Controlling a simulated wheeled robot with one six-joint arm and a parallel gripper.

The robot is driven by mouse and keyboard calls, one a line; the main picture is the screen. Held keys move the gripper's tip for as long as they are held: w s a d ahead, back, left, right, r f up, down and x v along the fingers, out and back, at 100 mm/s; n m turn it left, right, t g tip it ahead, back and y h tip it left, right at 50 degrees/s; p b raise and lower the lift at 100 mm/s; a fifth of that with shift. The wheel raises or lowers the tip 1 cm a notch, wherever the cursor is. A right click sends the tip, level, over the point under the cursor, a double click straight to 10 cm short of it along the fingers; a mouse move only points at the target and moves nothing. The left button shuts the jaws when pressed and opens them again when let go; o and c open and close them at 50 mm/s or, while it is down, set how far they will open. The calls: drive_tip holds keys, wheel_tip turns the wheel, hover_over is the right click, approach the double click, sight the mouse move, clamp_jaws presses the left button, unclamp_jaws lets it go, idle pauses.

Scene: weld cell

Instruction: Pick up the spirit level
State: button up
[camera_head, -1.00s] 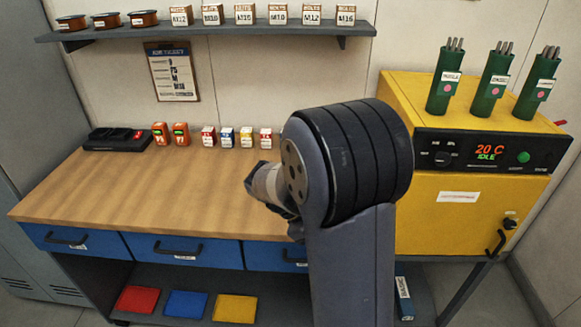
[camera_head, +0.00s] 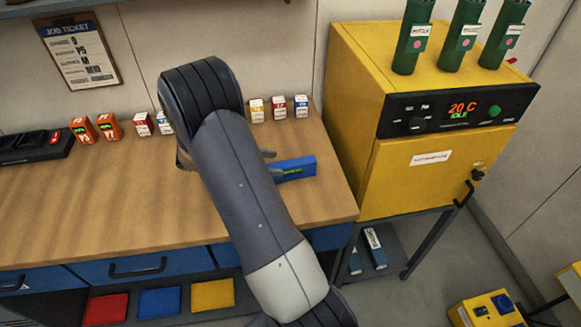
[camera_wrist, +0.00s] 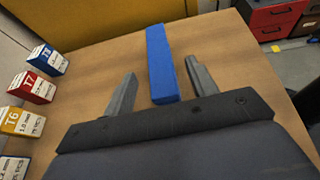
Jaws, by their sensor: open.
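The blue spirit level (camera_head: 295,168) lies on the wooden bench near its right end, partly hidden by my arm in the head view. In the wrist view the blue spirit level (camera_wrist: 160,62) lies lengthwise between and beyond my fingertips. My gripper (camera_wrist: 164,78) is open, with one finger on each side of the level's near end and a gap on both sides. In the head view my gripper (camera_head: 270,164) shows only in part beside the level, behind my forearm.
Small labelled boxes (camera_head: 279,107) stand along the back of the bench; several (camera_wrist: 32,88) line the left in the wrist view. A yellow oven (camera_head: 425,160) with green canisters stands right of the bench. Orange battery-like units (camera_head: 97,129) and a black charger (camera_head: 35,146) are at left.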

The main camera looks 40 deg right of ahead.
sight(288, 163)
drive_tip(key=p+x, duration=0.1)
drive_tip(key=x, duration=0.4)
drive_tip(key=shift+d+p, duration=0.15)
drive_tip(key=shift+p, duration=0.25)
drive_tip(key=c, duration=1.1)
drive_tip(key=shift+c, duration=0.3)
drive_tip(key=shift+r, duration=0.1)
